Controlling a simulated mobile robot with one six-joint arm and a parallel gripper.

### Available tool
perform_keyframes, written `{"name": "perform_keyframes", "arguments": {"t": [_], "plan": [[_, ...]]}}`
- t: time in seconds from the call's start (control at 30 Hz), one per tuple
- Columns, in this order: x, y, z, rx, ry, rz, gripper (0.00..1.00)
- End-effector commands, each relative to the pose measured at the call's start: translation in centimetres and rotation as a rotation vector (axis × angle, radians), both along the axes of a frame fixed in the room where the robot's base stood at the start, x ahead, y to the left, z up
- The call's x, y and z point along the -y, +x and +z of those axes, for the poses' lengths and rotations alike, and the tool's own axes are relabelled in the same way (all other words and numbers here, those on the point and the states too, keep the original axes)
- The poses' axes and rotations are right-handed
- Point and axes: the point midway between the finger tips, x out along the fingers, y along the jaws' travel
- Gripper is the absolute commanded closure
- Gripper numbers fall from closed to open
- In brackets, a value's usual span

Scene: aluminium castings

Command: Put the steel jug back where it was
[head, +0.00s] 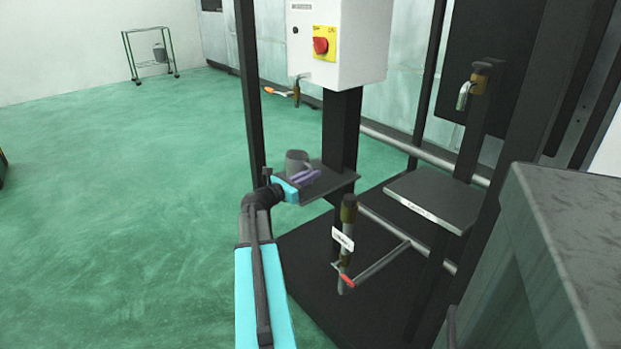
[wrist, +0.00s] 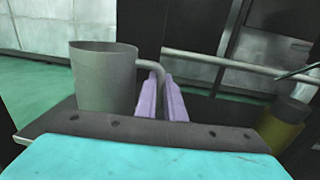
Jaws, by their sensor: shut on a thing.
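The steel jug (head: 297,160) is a plain grey cup with a side handle, upright at the left part of a small dark shelf (head: 342,178) below the white control box. In the wrist view the jug (wrist: 104,82) is at left, with its handle (wrist: 152,65) reaching right to my purple fingers. My gripper (head: 304,177) is shut on the jug's handle; the fingers also show in the wrist view (wrist: 162,98). The jug's base is hidden by my gripper, so I cannot tell whether it touches the shelf.
A second, labelled shelf (head: 432,200) stands right, below a tap (head: 466,94). A lower tap (head: 346,245) with a red lever is close to my arm's right. A tap with an orange lever (head: 284,92) hangs under the control box (head: 345,50).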

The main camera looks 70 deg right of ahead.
Motion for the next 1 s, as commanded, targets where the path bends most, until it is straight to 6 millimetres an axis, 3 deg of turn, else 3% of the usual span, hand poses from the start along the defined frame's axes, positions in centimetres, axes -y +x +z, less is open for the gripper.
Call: {"name": "perform_keyframes", "arguments": {"t": [0.47,0.5,0.6,1.0], "plan": [[-0.02,0.04,-0.45,0.000,-0.001,0.000,1.00],[-0.02,0.04,-0.45,0.000,0.000,0.000,0.86],[-0.02,0.04,-0.43,0.000,0.000,0.001,0.73],[-0.03,0.05,-0.07,0.000,0.000,0.001,0.73]]}}
